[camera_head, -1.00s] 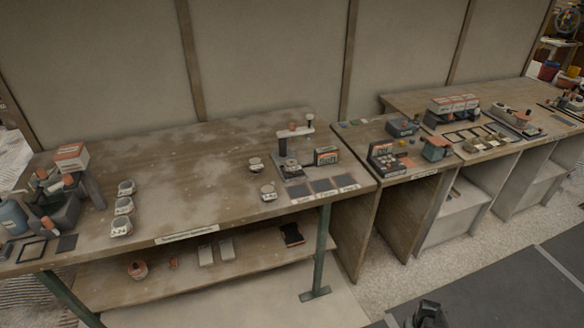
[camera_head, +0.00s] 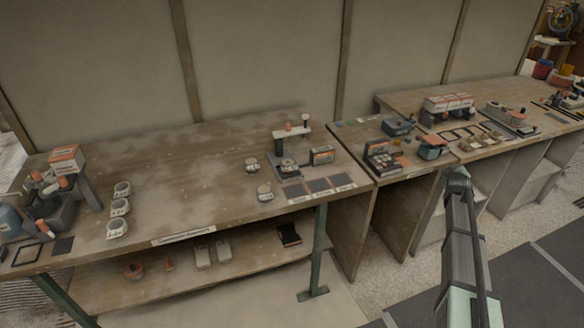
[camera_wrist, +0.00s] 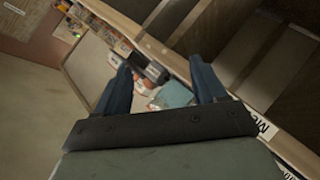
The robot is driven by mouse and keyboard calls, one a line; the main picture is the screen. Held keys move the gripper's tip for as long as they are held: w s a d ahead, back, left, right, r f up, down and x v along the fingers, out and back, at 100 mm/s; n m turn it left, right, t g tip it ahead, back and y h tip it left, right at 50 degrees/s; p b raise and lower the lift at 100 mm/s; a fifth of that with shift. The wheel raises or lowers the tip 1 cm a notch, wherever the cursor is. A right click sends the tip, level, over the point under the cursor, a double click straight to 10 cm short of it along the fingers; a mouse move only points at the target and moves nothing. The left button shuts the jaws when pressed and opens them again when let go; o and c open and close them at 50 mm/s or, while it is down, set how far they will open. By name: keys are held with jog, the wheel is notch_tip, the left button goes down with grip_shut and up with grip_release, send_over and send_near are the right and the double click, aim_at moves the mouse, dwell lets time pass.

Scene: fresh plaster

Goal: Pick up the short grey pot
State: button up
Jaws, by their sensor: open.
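Several small pale grey pots with light labels stand on the wooden bench. A column of them is at the left, with a far pot (camera_head: 122,189), a middle pot (camera_head: 120,207) and a near pot (camera_head: 117,229). Two more stand mid-bench, a far one (camera_head: 252,165) and a near one (camera_head: 265,192). I cannot tell which is the short grey pot. My gripper (camera_head: 458,175) is raised at the right, apart from all of these pots. In the wrist view my gripper (camera_wrist: 160,62) is open, its two dark blue fingers spread and holding nothing.
A small stand (camera_head: 290,150) and dark square pads (camera_head: 320,186) are on the bench's right part. A box (camera_head: 66,158) and grey holder are at its left. A lower shelf (camera_head: 190,285) holds items. Bare bench top (camera_head: 190,170) lies between the pot groups.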

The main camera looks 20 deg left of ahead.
jog(key=w+a+r+n+t, duration=0.15)
jog(key=w+r, duration=0.25)
jog(key=r, duration=0.4)
jog(key=w+a+r+t, duration=0.15)
jog(key=w+r, duration=0.25)
jog(key=r, duration=0.5)
jog(key=a+r+y, duration=0.1)
jog(key=a+r, duration=0.3)
jog(key=a, duration=0.3)
jog(key=s+a+f+g, duration=0.1)
jog(key=a+f+g, duration=0.15)
jog(key=a, duration=0.85)
jog(key=m+g, duration=0.3)
jog(key=g, duration=1)
send_over(291, 167)
notch_tip(291, 167, down, 3)
notch_tip(291, 167, down, 13)
jog(key=shift+a, duration=0.1)
jog(key=shift+c, duration=0.4)
